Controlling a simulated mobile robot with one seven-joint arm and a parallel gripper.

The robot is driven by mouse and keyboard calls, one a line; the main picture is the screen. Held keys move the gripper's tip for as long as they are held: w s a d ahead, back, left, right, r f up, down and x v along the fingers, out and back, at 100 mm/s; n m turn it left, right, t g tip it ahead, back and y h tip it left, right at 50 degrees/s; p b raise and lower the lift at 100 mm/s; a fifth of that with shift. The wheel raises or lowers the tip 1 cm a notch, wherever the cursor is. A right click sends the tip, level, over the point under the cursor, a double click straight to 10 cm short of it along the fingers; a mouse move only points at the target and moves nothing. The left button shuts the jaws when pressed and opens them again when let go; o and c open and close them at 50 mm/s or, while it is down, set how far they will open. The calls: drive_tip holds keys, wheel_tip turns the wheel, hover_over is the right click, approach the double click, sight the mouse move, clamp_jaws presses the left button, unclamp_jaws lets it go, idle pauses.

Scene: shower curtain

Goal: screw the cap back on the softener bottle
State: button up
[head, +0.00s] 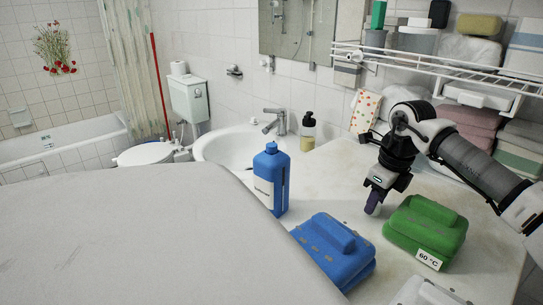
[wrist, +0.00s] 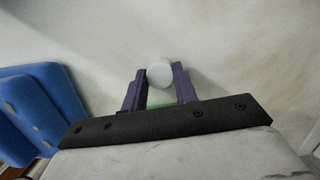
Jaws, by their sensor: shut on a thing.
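The softener bottle (head: 270,180) is blue with a pale label and stands upright on the counter beside the basin in the head view. My gripper (head: 373,205) points down over the counter, to the right of the bottle and apart from it. In the wrist view, the purple fingers of my gripper (wrist: 160,85) are shut on a small round white cap (wrist: 159,74), seen from above. The cap is hidden behind the fingers in the head view. I cannot tell whether the cap touches the counter.
A blue case (head: 335,250) lies in front of the gripper and a green case (head: 426,230) stands close on its right. A soap dispenser (head: 307,132) stands behind the bottle. A wire shelf (head: 440,72) hangs above my arm. Bare counter (head: 330,185) lies between bottle and gripper.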

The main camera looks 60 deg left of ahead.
drive_tip(key=shift+r+p, duration=1.05)
drive_tip(key=shift+r, duration=0.3)
idle(0.5)
drive_tip(key=shift+r+p, duration=1.85)
drive_tip(key=shift+r, duration=0.6)
